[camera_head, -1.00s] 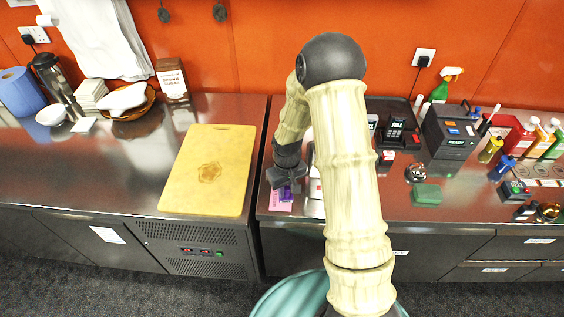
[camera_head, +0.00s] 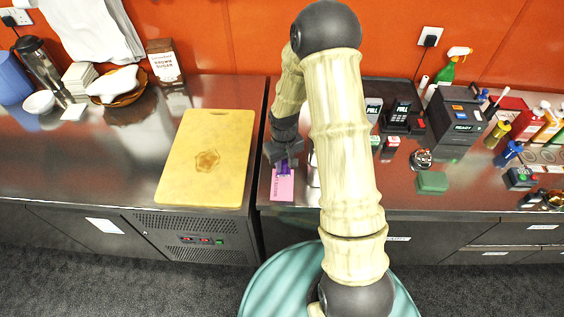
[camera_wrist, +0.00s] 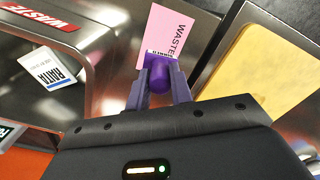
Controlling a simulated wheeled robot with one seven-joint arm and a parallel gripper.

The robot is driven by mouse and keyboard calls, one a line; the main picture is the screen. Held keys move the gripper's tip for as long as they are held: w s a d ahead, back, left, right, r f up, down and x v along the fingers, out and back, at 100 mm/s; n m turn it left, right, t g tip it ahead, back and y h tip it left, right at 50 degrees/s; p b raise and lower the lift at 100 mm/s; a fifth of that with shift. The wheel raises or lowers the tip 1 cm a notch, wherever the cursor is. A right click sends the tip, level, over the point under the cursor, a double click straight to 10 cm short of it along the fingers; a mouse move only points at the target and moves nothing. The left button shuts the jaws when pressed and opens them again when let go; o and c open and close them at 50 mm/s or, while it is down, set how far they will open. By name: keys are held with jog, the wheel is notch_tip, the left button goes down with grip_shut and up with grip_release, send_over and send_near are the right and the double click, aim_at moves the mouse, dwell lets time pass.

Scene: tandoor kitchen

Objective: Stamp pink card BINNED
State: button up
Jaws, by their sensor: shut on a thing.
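The pink card (camera_head: 282,187) lies flat on the steel counter near its front left edge, right of the yellow board. In the wrist view the pink card (camera_wrist: 168,28) reads WASTE, with small dark print at its edge beside the stamp that I cannot read surely. My gripper (camera_head: 284,157) is shut on a purple stamp (camera_wrist: 161,76), held between its two fingers over the near part of the card in the wrist view. The stamp (camera_head: 283,167) also shows in the head view. Its lower face is hidden, and I cannot tell whether it touches the card.
A yellow cutting board (camera_head: 208,158) lies left, across a narrow gap between counters. The wrist view shows a steel container with a red WASTE label (camera_wrist: 42,27) and a white RAITA label (camera_wrist: 57,72). A green block (camera_head: 432,182), dark devices and bottles stand right of my arm.

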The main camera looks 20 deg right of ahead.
aim_at(282, 175)
jog(key=f+b, duration=0.2)
jog(key=shift+a+f, duration=0.2)
jog(key=shift+f, duration=0.15)
notch_tip(282, 175, down, 2)
jog(key=shift+w+f+b, duration=0.15)
jog(key=shift+b, duration=0.6)
jog(key=shift+f, duration=0.25)
jog(key=shift+f+b, duration=0.6)
jog(key=shift+f, duration=0.05)
dwell(1.3)
jog(key=shift+r, duration=0.1)
jog(key=shift+r+p, duration=2.75)
jog(key=shift+r, duration=0.75)
jog(key=shift+d, duration=0.1)
